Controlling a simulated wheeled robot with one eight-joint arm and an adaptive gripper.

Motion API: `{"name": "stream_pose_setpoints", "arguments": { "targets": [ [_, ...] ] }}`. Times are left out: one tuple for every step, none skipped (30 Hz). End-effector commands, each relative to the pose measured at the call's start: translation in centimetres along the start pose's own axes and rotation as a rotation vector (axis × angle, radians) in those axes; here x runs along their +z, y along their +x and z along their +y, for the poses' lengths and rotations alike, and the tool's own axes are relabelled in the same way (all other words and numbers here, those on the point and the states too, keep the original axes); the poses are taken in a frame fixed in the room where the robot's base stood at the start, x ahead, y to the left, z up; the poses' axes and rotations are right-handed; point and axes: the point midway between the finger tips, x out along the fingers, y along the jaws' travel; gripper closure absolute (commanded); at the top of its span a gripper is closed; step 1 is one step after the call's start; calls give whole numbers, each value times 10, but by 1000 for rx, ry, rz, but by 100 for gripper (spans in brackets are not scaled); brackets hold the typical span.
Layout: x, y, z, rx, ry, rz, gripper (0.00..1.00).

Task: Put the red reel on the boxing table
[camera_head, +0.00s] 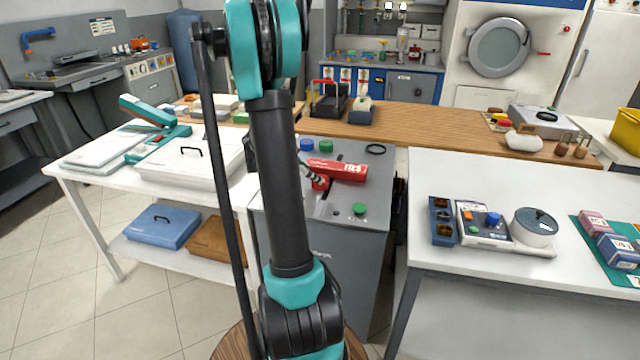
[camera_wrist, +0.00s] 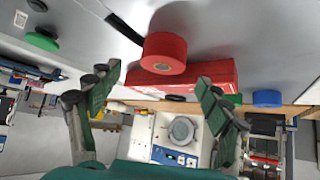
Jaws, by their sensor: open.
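A red reel (camera_wrist: 164,53) shows in the wrist view, in front of a long red box (camera_wrist: 205,82). My gripper (camera_wrist: 158,80) is open, with one finger on each side of the picture; the reel lies between and beyond the fingertips, with nothing held. In the head view the red reel (camera_head: 320,183) is on the grey cabinet top (camera_head: 343,200), beside the red box (camera_head: 345,170) and partly hidden near my arm. My gripper is mostly hidden behind my arm there. White tables stand left (camera_head: 80,175) and right (camera_head: 490,180); I cannot tell which is the boxing table.
A green reel (camera_head: 359,208), a blue reel (camera_head: 307,144) and another green reel (camera_head: 326,146) sit on the same cabinet top. The right table holds a control unit with a round pot (camera_head: 535,226) and small boxes (camera_head: 615,250). Its front left is bare. A wooden counter (camera_head: 430,125) runs behind.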

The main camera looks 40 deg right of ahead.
Motion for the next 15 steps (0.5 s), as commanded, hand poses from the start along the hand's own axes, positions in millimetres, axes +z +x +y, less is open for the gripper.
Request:
{"name": "stream_pose_setpoints", "arguments": {
  "targets": [
    [0, 3, 0, 0, 0, 0, 22],
    [0, 4, 0, 0, 0, 0, 22],
    [0, 5, 0, 0, 0, 0, 22],
    [0, 6, 0, 0, 0, 0, 22],
    [0, 7, -1, 0, 0, 0, 22],
    [0, 10, -1, 0, 0, 0, 22],
    [0, 13, -1, 0, 0, 0, 22],
    [0, 17, -1, 0, 0, 0, 22],
    [0, 22, -2, 0, 0, 0, 22],
    [0, 26, -3, 0, 0, 0, 22],
    [0, 31, -3, 0, 1, 0, 22],
    [0, 37, -4, 1, 1, 0, 22],
    [0, 42, -3, 1, 2, 0, 22],
    [0, 46, -3, 1, 2, 0, 22],
    [0, 50, -4, 1, 1, 0, 22]
  ]
}}
